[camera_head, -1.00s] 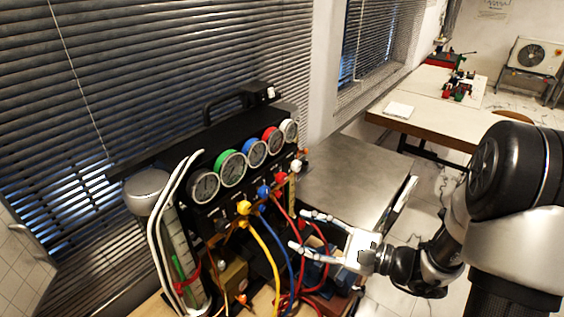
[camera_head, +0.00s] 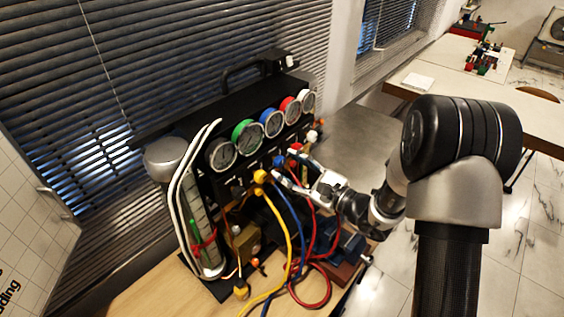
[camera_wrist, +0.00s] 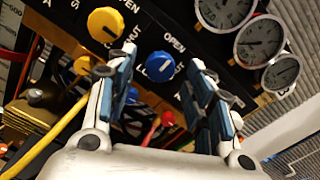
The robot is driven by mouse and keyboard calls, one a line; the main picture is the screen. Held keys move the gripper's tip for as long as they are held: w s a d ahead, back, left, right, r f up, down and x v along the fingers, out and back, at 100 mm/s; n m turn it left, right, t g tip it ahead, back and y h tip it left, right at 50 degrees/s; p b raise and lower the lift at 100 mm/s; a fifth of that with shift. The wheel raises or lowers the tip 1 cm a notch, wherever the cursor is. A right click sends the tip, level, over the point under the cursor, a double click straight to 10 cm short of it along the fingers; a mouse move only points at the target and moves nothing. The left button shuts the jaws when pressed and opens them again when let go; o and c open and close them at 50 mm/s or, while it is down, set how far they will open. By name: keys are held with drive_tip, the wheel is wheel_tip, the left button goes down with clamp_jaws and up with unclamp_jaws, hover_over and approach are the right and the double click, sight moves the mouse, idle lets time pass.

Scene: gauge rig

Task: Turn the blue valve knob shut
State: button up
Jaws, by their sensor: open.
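The blue valve knob (camera_wrist: 160,66) shows in the wrist view on the black panel, between my two fingers and just beyond their tips. It bears a pale mark, and the word OPEN is printed at its upper right. In the head view the knob (camera_head: 279,161) is small and partly crowded by my fingers. My gripper (camera_wrist: 160,78) is open, with one finger on either side of the knob; I cannot tell whether either touches it. In the head view my gripper (camera_head: 284,167) is at the front of the gauge panel, reaching in from the right.
A yellow knob (camera_wrist: 105,25) sits beside the blue one, near my left finger. A red knob (camera_head: 296,147) is on the other side. Several gauges (camera_head: 246,136) line the panel above. Yellow, blue and red hoses (camera_head: 289,240) hang below. A metal-topped surface (camera_head: 360,135) lies behind right.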

sight(282, 164)
drive_tip(key=shift+x, duration=1.6)
drive_tip(key=shift+c, duration=0.2)
drive_tip(key=c, duration=1)
